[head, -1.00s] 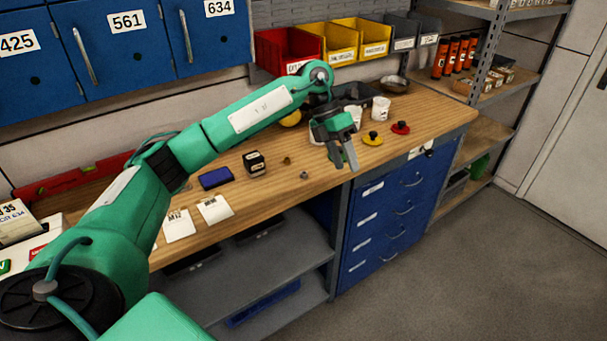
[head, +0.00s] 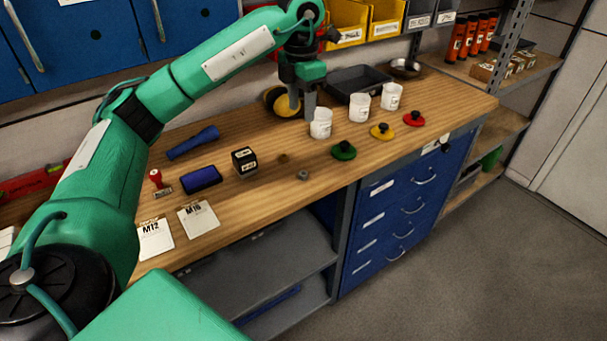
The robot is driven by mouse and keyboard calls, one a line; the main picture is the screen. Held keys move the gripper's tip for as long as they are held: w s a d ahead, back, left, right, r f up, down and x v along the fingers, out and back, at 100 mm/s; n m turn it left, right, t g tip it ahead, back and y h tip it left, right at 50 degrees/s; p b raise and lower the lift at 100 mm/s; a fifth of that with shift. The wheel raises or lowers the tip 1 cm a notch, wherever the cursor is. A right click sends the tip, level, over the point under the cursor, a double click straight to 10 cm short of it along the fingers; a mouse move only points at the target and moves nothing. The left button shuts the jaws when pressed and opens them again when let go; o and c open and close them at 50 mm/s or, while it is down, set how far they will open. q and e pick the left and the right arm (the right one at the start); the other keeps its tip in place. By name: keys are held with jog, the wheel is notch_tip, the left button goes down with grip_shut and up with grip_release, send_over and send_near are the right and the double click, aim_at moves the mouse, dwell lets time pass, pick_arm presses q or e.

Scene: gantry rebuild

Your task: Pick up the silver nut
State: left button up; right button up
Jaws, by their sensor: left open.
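The small silver nut (head: 303,175) lies on the wooden bench top near its front edge. A small brownish, brass-like nut (head: 283,158) lies just behind it to the left. My left gripper (head: 302,111) points down with its fingers apart and nothing between them. It is in the air farther back than the silver nut, beside the leftmost white cup (head: 321,123) and in front of a yellow and black round thing (head: 283,101) that it partly hides. My right gripper is not in view.
Green (head: 343,151), yellow (head: 382,131) and red (head: 414,118) knobbed pieces stand right of the nut. A black stamp-like cube (head: 245,161), a blue block (head: 202,179) and two labelled cards (head: 198,218) are to the left. Bare wood surrounds the nut.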

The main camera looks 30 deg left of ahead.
pick_arm(q)
jog(key=b, duration=0.4)
send_over(303, 173)
notch_tip(303, 173, down, 5)
notch_tip(303, 173, down, 8)
jog(key=shift+a+f, duration=0.15)
jog(key=shift+f, duration=0.65)
jog(key=shift+d+f, duration=0.2)
jog(key=shift+f, duration=2.05)
grip_shut()
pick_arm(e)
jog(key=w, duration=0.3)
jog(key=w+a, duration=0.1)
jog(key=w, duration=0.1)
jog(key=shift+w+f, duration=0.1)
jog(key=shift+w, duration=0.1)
